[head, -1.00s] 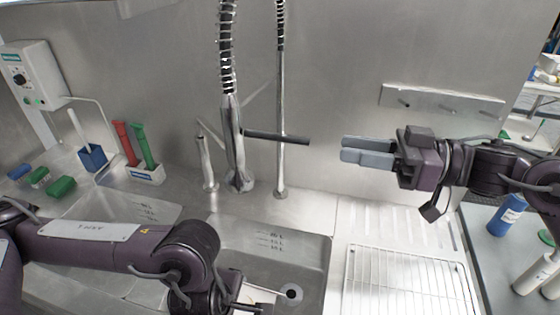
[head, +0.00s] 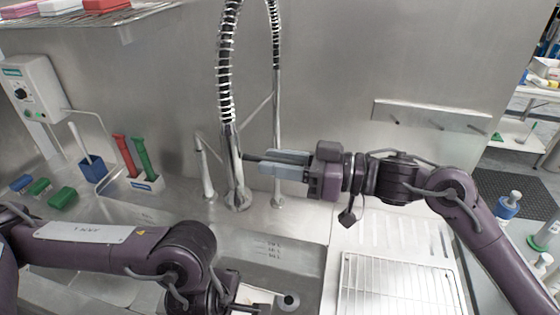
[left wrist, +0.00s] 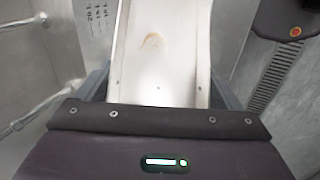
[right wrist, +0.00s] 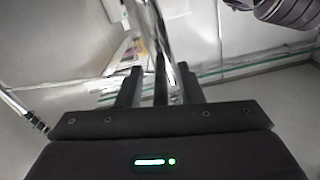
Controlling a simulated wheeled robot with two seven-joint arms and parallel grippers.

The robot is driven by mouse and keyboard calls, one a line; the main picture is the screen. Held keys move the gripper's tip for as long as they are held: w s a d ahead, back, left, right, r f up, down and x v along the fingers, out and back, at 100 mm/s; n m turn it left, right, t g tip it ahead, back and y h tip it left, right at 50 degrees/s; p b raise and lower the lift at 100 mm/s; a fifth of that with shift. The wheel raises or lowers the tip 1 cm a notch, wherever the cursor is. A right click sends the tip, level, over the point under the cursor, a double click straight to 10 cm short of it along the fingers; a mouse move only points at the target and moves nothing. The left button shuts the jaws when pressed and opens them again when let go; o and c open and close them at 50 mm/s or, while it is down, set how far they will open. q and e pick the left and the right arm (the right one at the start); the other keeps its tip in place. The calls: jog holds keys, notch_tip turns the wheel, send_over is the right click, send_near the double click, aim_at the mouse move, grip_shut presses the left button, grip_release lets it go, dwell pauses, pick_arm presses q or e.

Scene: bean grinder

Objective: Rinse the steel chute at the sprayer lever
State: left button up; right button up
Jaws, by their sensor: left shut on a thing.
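The steel chute (left wrist: 155,55) is a pale channel with raised side walls and a brownish stain on its floor. My left gripper (left wrist: 158,88) is shut on it, one finger along each side. In the head view the chute (head: 255,295) shows only partly, low over the sink basin. The sprayer lever (head: 250,157) is a dark bar sticking out to the right from the sprayer tap (head: 235,180). My right gripper (head: 283,164) is at the lever's outer end. In the right wrist view its fingers are apart, with the dark lever (right wrist: 160,85) between them; contact is unclear.
The sink basin (head: 265,247) has a drain stopper (head: 287,301). A wire drying rack (head: 395,285) lies right of it. A second thin pipe (head: 277,130) stands beside the tap. Red and green brushes (head: 140,155) stand at the left. A shelf (head: 90,25) hangs upper left.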

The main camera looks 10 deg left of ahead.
grip_shut()
pick_arm(q)
jog(key=shift+f, duration=0.1)
